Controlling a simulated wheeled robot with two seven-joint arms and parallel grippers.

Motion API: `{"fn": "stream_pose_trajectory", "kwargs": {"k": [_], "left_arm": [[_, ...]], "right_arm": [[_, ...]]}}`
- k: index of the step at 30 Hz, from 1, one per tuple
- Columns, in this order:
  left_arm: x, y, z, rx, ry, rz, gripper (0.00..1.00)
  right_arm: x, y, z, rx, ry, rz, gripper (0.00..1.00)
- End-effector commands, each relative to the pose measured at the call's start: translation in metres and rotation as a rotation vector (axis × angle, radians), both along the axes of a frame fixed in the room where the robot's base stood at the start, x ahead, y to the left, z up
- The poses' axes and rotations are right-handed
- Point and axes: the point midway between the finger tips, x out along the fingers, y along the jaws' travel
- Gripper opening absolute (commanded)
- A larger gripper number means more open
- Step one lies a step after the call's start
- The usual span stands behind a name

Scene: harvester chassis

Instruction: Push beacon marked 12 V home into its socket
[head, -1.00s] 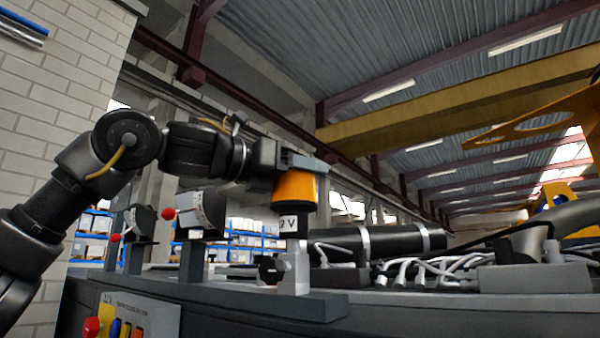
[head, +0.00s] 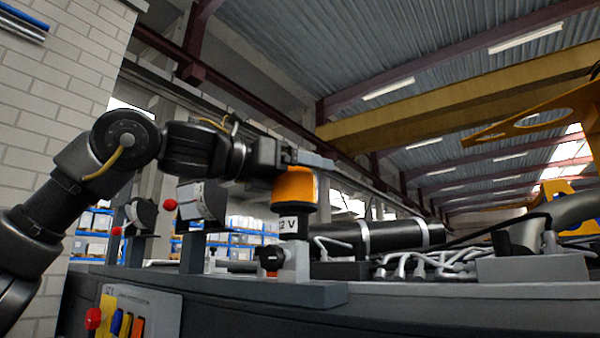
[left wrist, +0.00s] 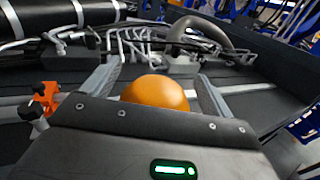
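The beacon (head: 294,190) has an orange dome, a dark collar and a white label reading "2 V", its first character cut off at the edge. It stands upright over the light grey socket post (head: 296,262) on the chassis. Its lower end meets the top of the post, and I cannot tell how deep it sits. My left gripper (head: 312,161) holds the dome near its top, fingers level. In the left wrist view the orange dome (left wrist: 155,92) is between the two fingers, with its lower part hidden. My right gripper is not in view.
A dark knob (head: 270,258) is beside the post. Two lamp-like units (head: 200,202) with red balls stand to the left. Behind right are a black cylinder (head: 395,236) and pale hoses (head: 430,262). A panel with coloured switches (head: 130,322) is at lower left.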

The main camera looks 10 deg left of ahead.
Motion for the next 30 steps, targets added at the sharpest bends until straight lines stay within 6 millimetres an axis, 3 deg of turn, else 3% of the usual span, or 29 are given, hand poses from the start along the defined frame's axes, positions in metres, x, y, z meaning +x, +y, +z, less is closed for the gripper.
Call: {"fn": "stream_pose_trajectory", "kwargs": {"k": [10, 21, 30], "left_arm": [[-0.006, 0.007, -0.003, 0.001, 0.001, 0.0, 0.86], [-0.058, 0.055, -0.003, -0.001, -0.001, 0.001, 0.86], [-0.078, 0.074, -0.001, 0.0, 0.0, 0.0, 0.86]], "right_arm": [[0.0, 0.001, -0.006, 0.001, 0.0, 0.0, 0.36], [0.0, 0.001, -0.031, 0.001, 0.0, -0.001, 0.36], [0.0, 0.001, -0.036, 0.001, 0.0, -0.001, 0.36]]}}
